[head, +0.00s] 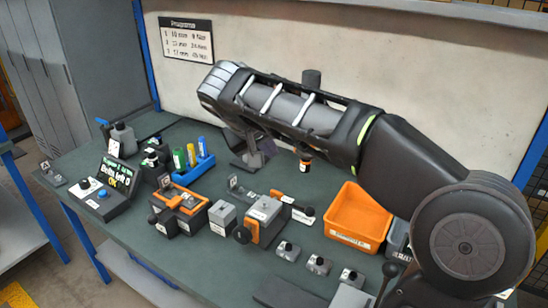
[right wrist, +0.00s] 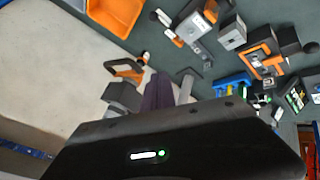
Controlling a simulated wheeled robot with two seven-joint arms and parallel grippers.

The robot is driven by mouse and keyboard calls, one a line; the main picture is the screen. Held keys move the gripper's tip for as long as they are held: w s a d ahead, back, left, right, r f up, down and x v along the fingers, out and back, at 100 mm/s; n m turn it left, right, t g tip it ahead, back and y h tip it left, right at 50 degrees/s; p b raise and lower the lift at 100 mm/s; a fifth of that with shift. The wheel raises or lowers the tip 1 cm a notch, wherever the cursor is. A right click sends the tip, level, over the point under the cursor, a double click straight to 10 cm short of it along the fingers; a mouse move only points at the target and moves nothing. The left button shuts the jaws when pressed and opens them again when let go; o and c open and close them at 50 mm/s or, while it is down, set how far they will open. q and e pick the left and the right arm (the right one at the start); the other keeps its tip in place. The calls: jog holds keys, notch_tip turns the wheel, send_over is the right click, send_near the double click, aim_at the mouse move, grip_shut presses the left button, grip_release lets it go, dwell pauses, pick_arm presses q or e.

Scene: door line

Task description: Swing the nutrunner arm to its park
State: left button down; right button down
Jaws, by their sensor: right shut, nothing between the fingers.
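What looks like the nutrunner is a dark upright tool whose top (head: 311,78) shows above my right forearm in the head view. Its lower end, with an orange band (head: 306,156), shows below the forearm. My forearm hides its middle and any swing arm that carries it. In the right wrist view an orange and grey curved part (right wrist: 125,70) lies beside my fingers; I cannot tell whether it belongs to the nutrunner. My right gripper (head: 250,158) is shut and empty over the back of the bench, partly hidden by my own wrist. A park for the arm cannot be made out. My left gripper is not in view.
The bench (head: 150,235) carries a console with a screen (head: 116,172), a blue rack (head: 190,171) of coloured pieces, an orange and grey fixture (head: 181,207), grey blocks, and an orange bin (head: 357,215). A pale panel with a sign (head: 186,38) stands behind.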

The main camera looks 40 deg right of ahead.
jog(key=shift+v, duration=1.1)
